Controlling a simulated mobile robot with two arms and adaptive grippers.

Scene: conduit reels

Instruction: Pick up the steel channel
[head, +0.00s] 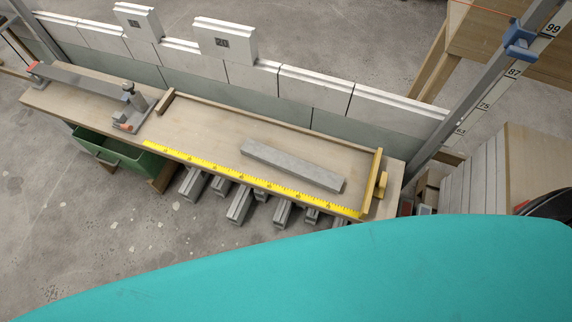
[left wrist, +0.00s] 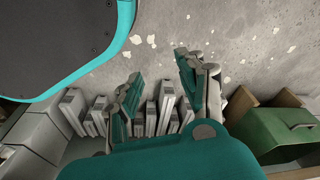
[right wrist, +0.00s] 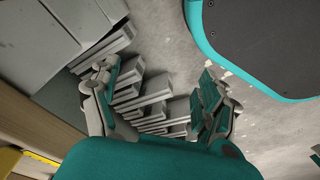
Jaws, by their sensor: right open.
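The steel channel (head: 292,165) is a grey bar lying flat on the wooden workbench (head: 215,122), between the yellow measuring tape along the front edge and the back edge. No gripper shows in the head view. In the left wrist view my left gripper (left wrist: 158,85) is open and empty, with the floor and several grey channel ends beyond it. In the right wrist view my right gripper (right wrist: 160,90) is open and empty, with several grey bars under the bench beyond it. The steel channel on the bench does not clearly show in either wrist view.
A yellow measuring tape (head: 250,178) runs along the bench's front edge. A clamp tool (head: 133,100) stands at the left. A green drawer (head: 118,155) hangs below. White blocks (head: 320,88) line the back. A teal body part of mine fills the bottom.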

